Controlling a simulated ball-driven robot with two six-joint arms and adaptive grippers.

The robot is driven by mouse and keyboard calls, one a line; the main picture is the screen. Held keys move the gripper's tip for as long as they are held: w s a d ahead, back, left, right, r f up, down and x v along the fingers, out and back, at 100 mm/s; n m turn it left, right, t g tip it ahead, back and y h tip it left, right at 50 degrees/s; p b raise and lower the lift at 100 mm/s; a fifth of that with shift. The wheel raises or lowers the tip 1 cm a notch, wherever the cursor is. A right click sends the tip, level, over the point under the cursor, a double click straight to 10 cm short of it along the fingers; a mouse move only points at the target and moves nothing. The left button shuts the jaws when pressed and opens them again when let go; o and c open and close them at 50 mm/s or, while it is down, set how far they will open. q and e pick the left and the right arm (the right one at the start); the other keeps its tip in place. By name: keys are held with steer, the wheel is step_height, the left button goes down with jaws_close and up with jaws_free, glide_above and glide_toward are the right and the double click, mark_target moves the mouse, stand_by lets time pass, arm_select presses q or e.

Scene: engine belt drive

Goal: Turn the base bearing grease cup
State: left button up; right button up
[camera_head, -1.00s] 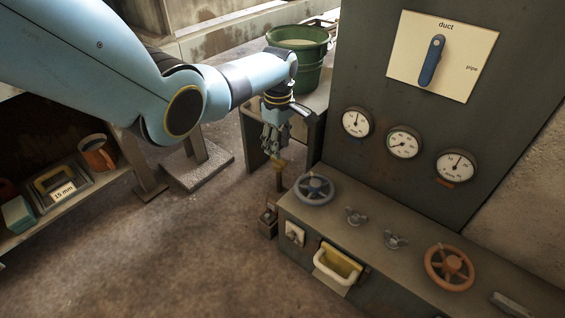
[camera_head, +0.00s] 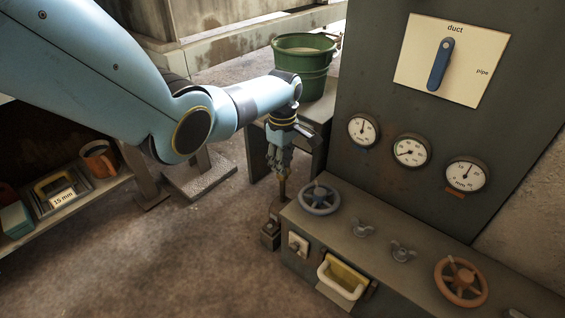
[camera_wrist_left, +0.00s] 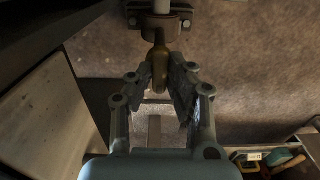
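The base bearing grease cup is a small brass piece (camera_wrist_left: 157,76). In the left wrist view it sticks out from a dark bolted bearing housing (camera_wrist_left: 155,20) with a pale shaft. My left gripper (camera_head: 280,174) points down in the head view, beside the left end of the cabinet. The cup is mostly hidden there. In the left wrist view the two fingers (camera_wrist_left: 162,70) stand on either side of the cup, their tips close to it. I cannot tell whether they touch it. My right gripper is in neither view.
A grey cabinet (camera_head: 350,262) carries a grey handwheel (camera_head: 319,198), wing nuts, an orange handwheel (camera_head: 461,281) and a yellow-lined tray (camera_head: 342,281). A green bucket (camera_head: 303,68) stands behind. A shelf with a mug (camera_head: 99,159) is at left. Open floor lies between.

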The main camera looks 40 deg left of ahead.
arm_select(q)
jaws_close()
